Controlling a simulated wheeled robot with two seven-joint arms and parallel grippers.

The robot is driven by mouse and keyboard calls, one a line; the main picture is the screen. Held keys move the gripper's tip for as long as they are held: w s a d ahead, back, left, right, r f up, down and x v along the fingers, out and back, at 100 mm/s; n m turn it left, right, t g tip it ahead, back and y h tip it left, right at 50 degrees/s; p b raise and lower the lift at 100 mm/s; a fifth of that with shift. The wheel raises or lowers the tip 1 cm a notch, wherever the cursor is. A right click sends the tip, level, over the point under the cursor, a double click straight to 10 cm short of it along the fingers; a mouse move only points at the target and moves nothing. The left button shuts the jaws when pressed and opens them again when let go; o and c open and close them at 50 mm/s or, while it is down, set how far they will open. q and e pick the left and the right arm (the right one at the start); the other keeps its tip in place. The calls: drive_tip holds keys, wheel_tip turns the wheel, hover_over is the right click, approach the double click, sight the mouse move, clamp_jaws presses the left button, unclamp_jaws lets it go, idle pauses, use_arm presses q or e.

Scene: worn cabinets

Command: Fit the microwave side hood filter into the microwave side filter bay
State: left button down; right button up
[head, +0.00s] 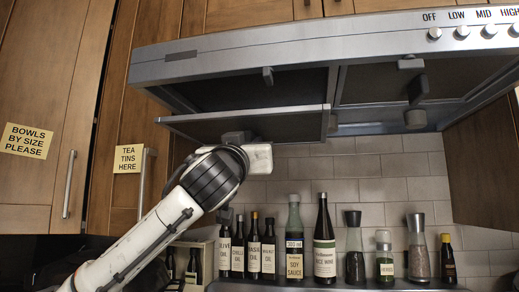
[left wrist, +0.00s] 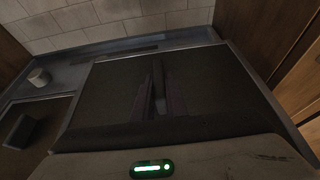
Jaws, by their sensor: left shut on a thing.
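The hood filter (head: 290,122), a flat dark panel with a grey metal frame, is held just under the left bay (head: 240,92) of the range hood, tilted slightly and with a gap at its front edge. My left gripper (head: 237,138) is below it, shut on its grip tab. In the left wrist view the dark filter panel (left wrist: 215,85) fills the middle, with the gripper fingers (left wrist: 156,95) against its face. The panel hides most of the bay there. I cannot tell from labels which bay is the microwave side. My right gripper is not in view.
The hood front (head: 300,47) has several knobs at right. Its right bay (head: 375,85) has dark tabs hanging beneath. Bottles (head: 324,245) and grinders line the shelf below. Wooden cabinets (head: 50,90) with notes stand at left. A right cabinet (head: 490,160) flanks the hood.

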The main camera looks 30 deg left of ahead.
use_arm(q)
drive_tip(key=shift+s+r, duration=0.2)
drive_tip(key=shift+s, duration=0.3)
drive_tip(key=shift+f, duration=0.15)
drive_tip(key=shift+r+p, duration=2.05)
drive_tip(key=shift+r, duration=1)
drive_tip(key=shift+r, duration=0.15)
drive_tip(key=shift+r+p, duration=1)
drive_tip(key=shift+r, duration=0.35)
drive_tip(key=c, duration=1.8)
unclamp_jaws()
drive_tip(key=shift+o, duration=0.6)
drive_tip(key=shift+f, duration=0.1)
